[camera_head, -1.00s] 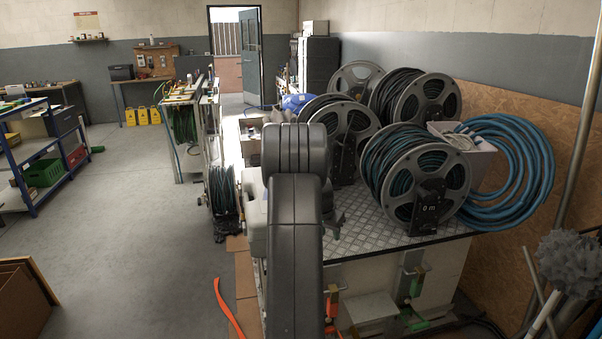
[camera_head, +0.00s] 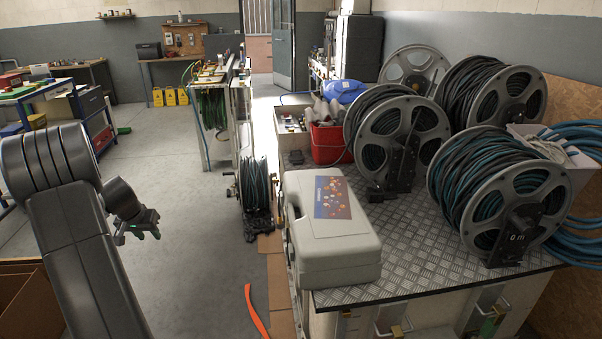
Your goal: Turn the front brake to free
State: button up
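The nearest hose reel (camera_head: 507,200) stands at the front right of the metal-topped bench, wound with dark and teal hose. My gripper (camera_head: 137,229) is at the left over the floor, far from the reels and touching nothing. It is small and dark, and its finger gap is unclear.
A grey case (camera_head: 328,238) lies on the bench's near left corner. A red bin (camera_head: 328,144) and more reels (camera_head: 395,140) stand behind it. A small reel (camera_head: 255,188) is on the floor left of the bench. An orange strip (camera_head: 257,312) lies on the floor.

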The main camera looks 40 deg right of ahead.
aim_at(375, 187)
jog(key=i+j, duration=0.15)
jog(key=i, duration=0.8)
jog(key=i+l+z, duration=0.1)
jog(key=i+z, duration=0.2)
jog(key=z, duration=0.15)
jog(key=i+z, duration=0.4)
jog(key=i+j+z, duration=0.1)
jog(key=i+z, duration=0.15)
jog(key=z, duration=0.2)
jog(key=i+j+z, duration=0.25)
jog(key=z, duration=0.15)
jog(key=i+l+z, duration=0.15)
jog(key=z, duration=0.25)
jog(key=i+z, duration=0.75)
jog(key=k+l, duration=0.1)
